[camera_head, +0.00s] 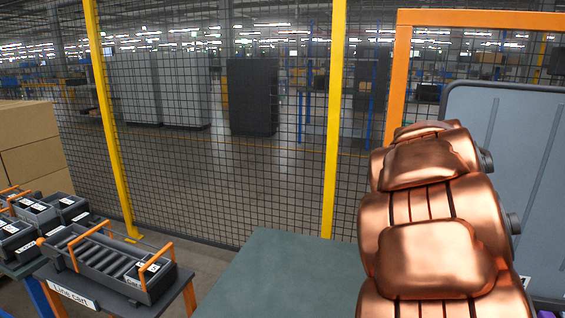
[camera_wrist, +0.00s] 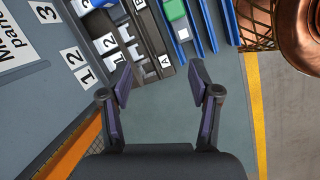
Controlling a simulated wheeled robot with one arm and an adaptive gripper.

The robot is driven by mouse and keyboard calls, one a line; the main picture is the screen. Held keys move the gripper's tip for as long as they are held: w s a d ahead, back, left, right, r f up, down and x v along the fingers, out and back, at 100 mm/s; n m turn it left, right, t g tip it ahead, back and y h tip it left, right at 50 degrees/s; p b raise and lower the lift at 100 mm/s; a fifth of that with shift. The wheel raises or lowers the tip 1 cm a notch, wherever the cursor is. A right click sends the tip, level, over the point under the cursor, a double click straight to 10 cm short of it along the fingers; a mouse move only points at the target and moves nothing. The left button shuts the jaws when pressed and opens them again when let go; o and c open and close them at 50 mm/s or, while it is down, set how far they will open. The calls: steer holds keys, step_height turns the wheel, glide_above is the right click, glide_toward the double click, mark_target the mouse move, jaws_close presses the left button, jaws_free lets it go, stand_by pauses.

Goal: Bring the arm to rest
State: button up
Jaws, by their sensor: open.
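My gripper (camera_wrist: 160,78) shows in the wrist view with its two dark fingers spread apart and nothing between them. Below it is a grey-green surface, and the fingertips point toward black labelled holders (camera_wrist: 130,42) at the top. I cannot tell how far above the surface the fingers are. In the head view my copper-coloured arm rises on the right side, and the gripper itself is not visible there.
The head view shows a bare grey-green table top (camera_head: 285,275) beside my arm. A line cart (camera_head: 100,290) bears a slotted tray (camera_head: 105,262) with orange handles. Mesh fencing (camera_head: 220,190) stands behind. The wrist view shows blue rails (camera_wrist: 205,25) and a green item (camera_wrist: 174,9).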

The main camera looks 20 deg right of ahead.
steer(key=s+a+f+m+y+p, duration=0.1)
steer(key=s+a+m, duration=0.1)
steer(key=s+a, duration=0.3)
steer(key=s+a+f+m+y+p, duration=0.1)
steer(key=s+a, duration=0.4)
steer(key=a, duration=0.8)
steer(key=s+a+f+m+y+p, duration=0.1)
steer(key=s+a+f+m+p, duration=0.1)
steer(key=s+a, duration=0.3)
steer(key=a+m, duration=0.1)
steer(key=a, duration=0.2)
steer(key=shift+s+a+m, duration=0.35)
steer(key=shift+a+m, duration=0.05)
